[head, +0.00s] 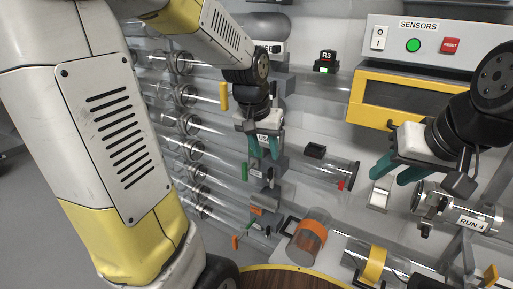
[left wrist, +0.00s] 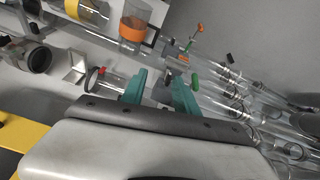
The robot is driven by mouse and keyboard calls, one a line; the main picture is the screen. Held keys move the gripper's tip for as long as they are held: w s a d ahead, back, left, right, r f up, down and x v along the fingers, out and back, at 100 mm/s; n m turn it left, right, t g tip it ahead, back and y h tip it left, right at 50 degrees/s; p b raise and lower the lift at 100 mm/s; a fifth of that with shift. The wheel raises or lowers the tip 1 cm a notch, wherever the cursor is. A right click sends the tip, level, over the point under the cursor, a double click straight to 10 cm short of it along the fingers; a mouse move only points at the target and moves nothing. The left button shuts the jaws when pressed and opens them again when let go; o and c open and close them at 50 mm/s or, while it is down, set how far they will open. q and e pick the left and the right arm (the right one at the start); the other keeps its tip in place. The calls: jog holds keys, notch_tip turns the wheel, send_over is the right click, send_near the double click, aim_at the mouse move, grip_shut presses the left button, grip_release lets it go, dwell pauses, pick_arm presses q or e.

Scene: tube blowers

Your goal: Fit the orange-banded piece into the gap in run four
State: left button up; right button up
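The orange-banded piece (head: 311,236), a short clear tube with a wide orange band, sits at bottom centre in the head view, beside a yellow-banded clear tube (head: 375,264). It also shows at the top of the left wrist view (left wrist: 136,27). A RUN 4 label (head: 472,222) marks a clear tube with a metal collar at right. Which opening is the gap in run four I cannot tell. My left gripper (head: 263,150) is open and empty, above the orange-banded piece in the picture, near valve fittings. My right gripper (head: 394,172) is open and empty, left of the collar.
Several clear horizontal tubes (head: 205,95) run along the wall at left. A clear tube with a red tab (head: 342,184) lies between my grippers. A SENSORS box (head: 420,45) and a yellow-framed panel (head: 405,97) stand at upper right. A round wooden surface (head: 285,281) is at the bottom.

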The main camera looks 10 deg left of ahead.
pick_arm(q)
jog(key=s+r+t, duration=0.1)
jog(key=s+r, duration=0.2)
jog(key=s, duration=0.4)
jog(key=s+a+r+n+t+h, duration=0.1)
jog(key=s+r, duration=0.3)
jog(key=s, duration=0.3)
jog(key=shift+a+t, duration=0.25)
jog(key=shift+t, duration=0.05)
